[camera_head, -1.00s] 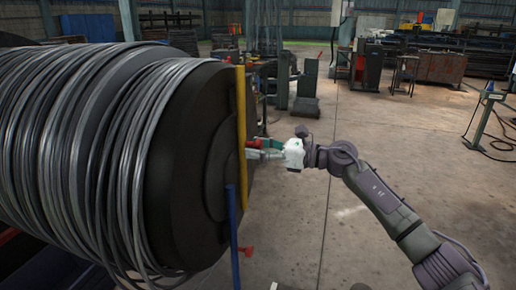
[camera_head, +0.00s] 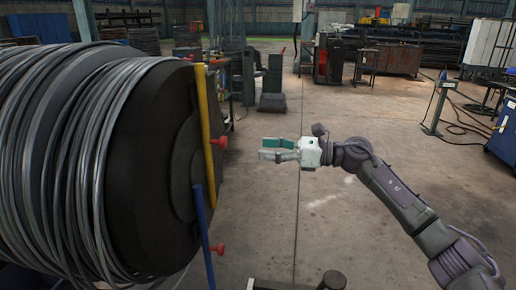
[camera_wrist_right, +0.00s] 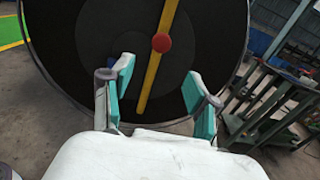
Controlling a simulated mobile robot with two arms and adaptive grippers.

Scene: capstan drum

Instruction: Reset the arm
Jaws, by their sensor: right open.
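My right gripper (camera_head: 279,149) is open and empty in the head view, to the right of the drum's end face with a clear gap between. My right arm (camera_head: 385,190) reaches in from the lower right. In the right wrist view its two green-padded fingers (camera_wrist_right: 160,90) stand apart, facing the dark drum face (camera_wrist_right: 90,40). The yellow bar (camera_wrist_right: 155,65) with a red knob (camera_wrist_right: 161,42) shows between and beyond the fingers. My left gripper is not in view.
The large drum (camera_head: 150,160) wound with grey cable fills the left side. A yellow bar (camera_head: 206,125) and a blue bar (camera_head: 204,235), each with a red knob, are on its end face. Open floor (camera_head: 330,230) lies around my arm. Machines and a blue cabinet (camera_head: 505,130) stand farther off.

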